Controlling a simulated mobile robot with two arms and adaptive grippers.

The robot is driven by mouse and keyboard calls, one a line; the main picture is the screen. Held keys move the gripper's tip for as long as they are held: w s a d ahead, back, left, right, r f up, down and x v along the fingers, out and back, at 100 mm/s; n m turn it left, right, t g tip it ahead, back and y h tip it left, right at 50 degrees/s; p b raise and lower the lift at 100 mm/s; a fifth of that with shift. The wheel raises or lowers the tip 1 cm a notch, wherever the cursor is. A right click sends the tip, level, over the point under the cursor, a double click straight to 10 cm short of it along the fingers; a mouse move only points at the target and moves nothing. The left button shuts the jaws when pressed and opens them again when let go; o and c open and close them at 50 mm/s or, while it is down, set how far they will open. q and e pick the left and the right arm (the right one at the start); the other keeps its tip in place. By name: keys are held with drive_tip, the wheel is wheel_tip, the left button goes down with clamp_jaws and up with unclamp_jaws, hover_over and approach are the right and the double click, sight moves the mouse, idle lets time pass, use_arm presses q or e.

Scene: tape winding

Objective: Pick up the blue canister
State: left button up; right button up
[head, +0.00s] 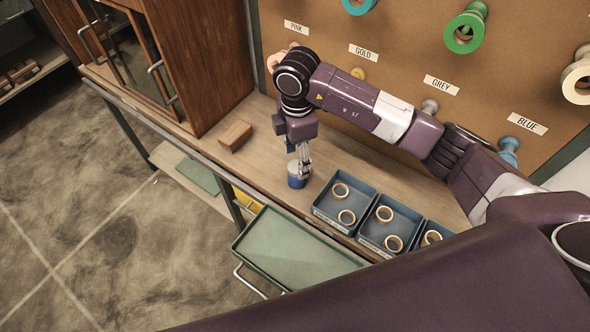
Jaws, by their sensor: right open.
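The blue canister (296,182) stands upright on the wooden workbench, just left of the blue trays. It is small, with a lighter top. My right gripper (299,170) points straight down at it, with its fingertips at the canister's top. The fingers are open, and they hide part of the canister's top. I cannot tell whether they touch it. My left gripper is not in view.
Blue trays (318,206) holding tape rings sit right of the canister. A wooden block (235,135) lies behind it to the left, near a wooden cabinet (200,60). A pegboard (400,45) with labelled pegs and spools rises behind. A green tray (290,252) sits lower in front.

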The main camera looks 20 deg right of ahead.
sight(297, 166)
wheel_tip(297, 166, down, 6)
drive_tip(key=shift+f+p, duration=0.25)
drive_tip(key=shift+p, duration=1)
drive_tip(key=shift+f, duration=0.45)
drive_tip(key=c, duration=1.3)
